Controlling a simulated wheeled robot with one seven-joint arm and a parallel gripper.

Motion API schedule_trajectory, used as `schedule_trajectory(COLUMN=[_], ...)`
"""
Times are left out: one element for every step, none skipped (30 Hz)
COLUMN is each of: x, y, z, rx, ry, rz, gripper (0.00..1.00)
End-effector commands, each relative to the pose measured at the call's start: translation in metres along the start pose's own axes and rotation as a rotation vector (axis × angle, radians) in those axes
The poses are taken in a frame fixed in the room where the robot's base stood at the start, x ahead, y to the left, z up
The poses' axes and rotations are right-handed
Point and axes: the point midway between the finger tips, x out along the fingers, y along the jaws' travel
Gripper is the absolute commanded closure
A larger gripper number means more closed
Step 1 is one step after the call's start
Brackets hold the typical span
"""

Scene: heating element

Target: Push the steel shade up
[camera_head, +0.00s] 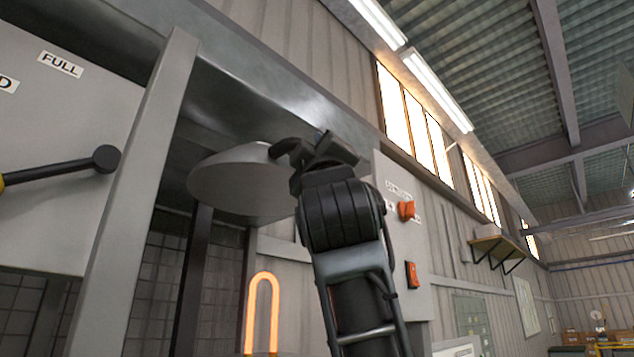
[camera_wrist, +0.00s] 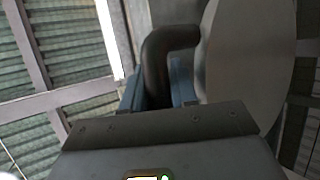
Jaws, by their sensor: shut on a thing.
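The steel shade (camera_head: 232,182) is a grey, rounded disc under the metal hood, left of my gripper in the head view. In the wrist view the shade (camera_wrist: 246,62) fills the right side, and a dark curved handle (camera_wrist: 158,52) joins its edge. My gripper (camera_head: 318,148) is raised beside the shade's right edge. In the wrist view my gripper (camera_wrist: 158,90) has its bluish fingers on either side of the handle and is shut on it. The handle's lower end is hidden behind the gripper body.
A glowing orange heating element (camera_head: 262,308) stands below the shade. A grey post (camera_head: 140,190) and a panel with a black lever (camera_head: 60,170) are at left. A panel with orange switches (camera_head: 406,210) is close on the right. The hood (camera_head: 270,85) lies above.

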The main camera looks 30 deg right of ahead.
Motion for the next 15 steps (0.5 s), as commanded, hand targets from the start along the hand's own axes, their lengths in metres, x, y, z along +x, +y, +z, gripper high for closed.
schedule_trajectory(x=[0.01,0.014,0.019,0.022,0.025,0.028,0.03,0.031,0.033,0.033,0.034,0.034,0.034,0.034,0.034], y=[0.007,0.01,0.014,0.016,0.018,0.02,0.021,0.022,0.023,0.024,0.024,0.024,0.025,0.025,0.025], z=[-0.005,-0.006,-0.009,-0.01,-0.011,-0.012,-0.013,-0.014,-0.014,-0.015,-0.015,-0.015,-0.015,-0.015,-0.015], rx=[0.0,0.0,0.0,0.0,0.001,0.001,0.001,0.002,0.001,0.001,0.001,0.001,0.001,0.001,0.001], ry=[0.002,0.002,0.002,0.002,0.002,0.002,0.002,0.002,0.001,0.001,0.001,0.001,0.001,0.002,0.002], rz=[0.001,0.001,0.001,0.0,0.0,0.0,-0.001,-0.001,-0.002,-0.002,-0.002,-0.001,-0.001,-0.001,0.0], gripper=[1.0,1.0,1.0,1.0,1.0,1.0,1.0,1.0,1.0,1.0,1.0,1.0,1.0,1.0,1.0])
